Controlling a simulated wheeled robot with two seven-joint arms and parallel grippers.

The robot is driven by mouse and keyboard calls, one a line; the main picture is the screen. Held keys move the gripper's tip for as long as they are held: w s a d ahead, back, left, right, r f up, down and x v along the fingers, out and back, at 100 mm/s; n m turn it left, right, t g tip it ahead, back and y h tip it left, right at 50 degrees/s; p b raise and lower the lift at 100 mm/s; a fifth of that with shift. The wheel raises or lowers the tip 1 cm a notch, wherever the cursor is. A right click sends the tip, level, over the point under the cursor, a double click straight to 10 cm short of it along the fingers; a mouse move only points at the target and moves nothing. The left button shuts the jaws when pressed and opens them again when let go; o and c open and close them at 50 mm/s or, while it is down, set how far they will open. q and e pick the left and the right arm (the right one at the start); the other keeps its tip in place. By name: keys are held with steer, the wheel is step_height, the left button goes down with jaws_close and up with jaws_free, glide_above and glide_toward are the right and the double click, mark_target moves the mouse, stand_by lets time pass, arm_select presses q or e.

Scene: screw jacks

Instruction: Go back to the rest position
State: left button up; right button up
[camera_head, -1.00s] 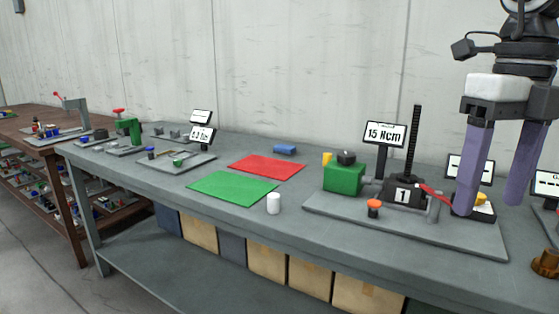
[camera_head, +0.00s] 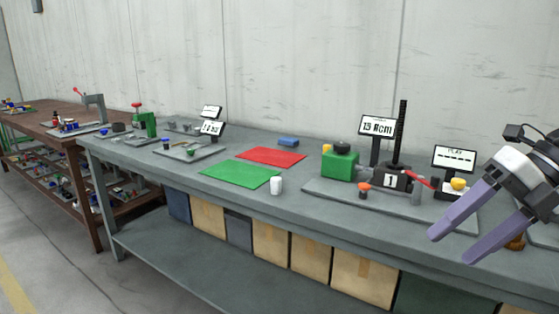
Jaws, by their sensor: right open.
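My right gripper (camera_head: 450,246) is at the right side of the head view, with its two purple fingers spread apart and nothing between them. It points down and left, in front of the table's near edge by the right end of the jack's base plate (camera_head: 330,193). The screw jack (camera_head: 396,178) stands on that plate with a tall black threaded post, a red lever and a label 1. A green box (camera_head: 340,166) with a black knob sits beside it. My left gripper does not show.
The grey table (camera_head: 315,225) carries a green mat (camera_head: 240,174), a red mat (camera_head: 270,156), a white cylinder (camera_head: 276,186) and a blue block (camera_head: 288,141). A brown table (camera_head: 60,135) stands at the left.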

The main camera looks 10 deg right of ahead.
step_height(320, 180, down, 26)
steer(key=s+m+t+p, duration=0.1)
steer(key=m+t+p, duration=0.1)
steer(key=m+t, duration=1.3)
steer(key=s+a+f+m+g+h, duration=0.2)
steer(key=s+a+f+m+g, duration=0.2)
steer(key=s+a+f+m, duration=0.3)
steer(key=s+a+f+m+g+h, duration=0.2)
steer(key=s+a+f+m+g, duration=0.2)
steer(key=s+a+f+m, duration=0.4)
steer(key=a+f+m, duration=0.1)
steer(key=a+m, duration=0.1)
steer(key=a, duration=0.2)
steer(key=shift+a+g+p, duration=0.2)
steer(key=shift+g+p, duration=0.15)
steer(key=shift+g, duration=0.05)
